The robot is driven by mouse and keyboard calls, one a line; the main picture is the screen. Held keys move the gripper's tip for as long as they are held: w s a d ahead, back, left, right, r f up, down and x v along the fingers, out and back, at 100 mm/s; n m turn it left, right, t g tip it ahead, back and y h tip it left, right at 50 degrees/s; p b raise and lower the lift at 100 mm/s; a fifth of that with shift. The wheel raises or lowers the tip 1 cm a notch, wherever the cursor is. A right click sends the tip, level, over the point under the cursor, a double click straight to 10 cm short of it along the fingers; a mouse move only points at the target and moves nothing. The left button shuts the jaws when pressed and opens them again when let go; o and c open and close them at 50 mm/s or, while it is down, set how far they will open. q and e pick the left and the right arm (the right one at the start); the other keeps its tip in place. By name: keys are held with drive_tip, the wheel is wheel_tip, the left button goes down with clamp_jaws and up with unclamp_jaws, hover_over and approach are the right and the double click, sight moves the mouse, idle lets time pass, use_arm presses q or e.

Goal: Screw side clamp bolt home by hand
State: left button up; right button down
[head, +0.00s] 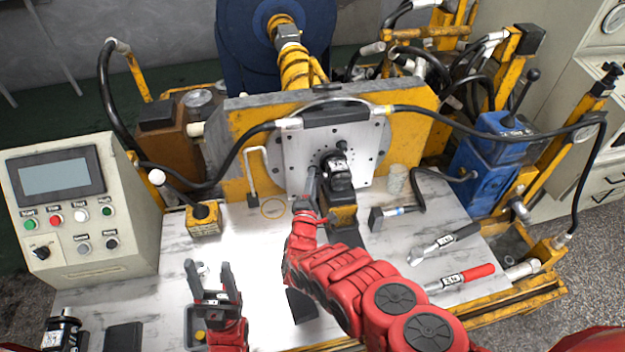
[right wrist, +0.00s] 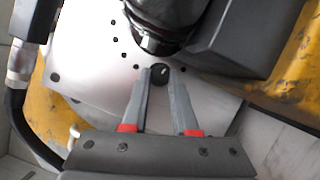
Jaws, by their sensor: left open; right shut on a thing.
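The side clamp bolt shows in the right wrist view as a dark round head (right wrist: 160,74) against the steel plate. My right gripper (right wrist: 160,80) has its fingertips closed around that head. In the head view my right gripper (head: 311,183) reaches to the plate (head: 368,150), just left of the dark motor (head: 338,175), and the bolt is hidden. The motor (right wrist: 160,25) is just above the bolt in the right wrist view. How deep the bolt sits cannot be told. My left gripper (head: 210,283) is open and empty over the front left of the bench.
A control box (head: 75,215) stands at the left. Black hoses (head: 470,115) arch around the plate. A dark fitting (head: 62,330) stands at front left.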

drive_tip(key=shift+r+m+g+p, duration=0.25)
drive_tip(key=shift+m+g, duration=0.4)
drive_tip(key=shift+m, duration=0.9)
drive_tip(key=shift+r+m+g+p, duration=0.1)
drive_tip(key=shift+m+g+p, duration=0.4)
drive_tip(key=shift+m, duration=1.05)
drive_tip(key=shift+f, duration=0.1)
drive_tip(key=c, duration=0.7)
unclamp_jaws()
